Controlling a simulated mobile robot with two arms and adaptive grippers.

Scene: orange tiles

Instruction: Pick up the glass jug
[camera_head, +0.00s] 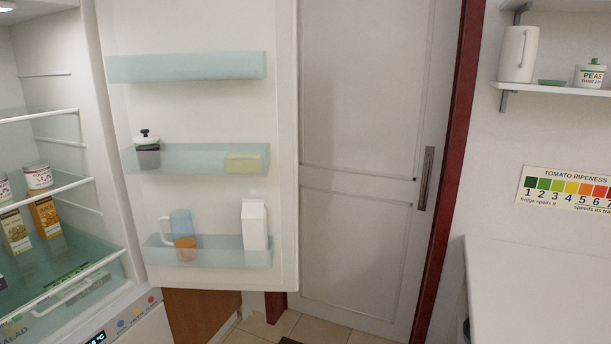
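A pale blue, see-through jug (181,222) with a whitish handle on its left stands upright in the lowest door bin (225,257) of the open fridge. Orange shows at its lower part; I cannot tell whether this is inside the jug or a separate thing by it. The bin's front partly covers its base. Neither of my grippers is in view.
A white carton (254,224) stands right of the jug in the same bin. The open fridge door (200,120) stands before a closed grey door (375,150). Fridge shelves with jars and cartons are at left. A white counter (545,290) is at right, below a wall shelf (560,88).

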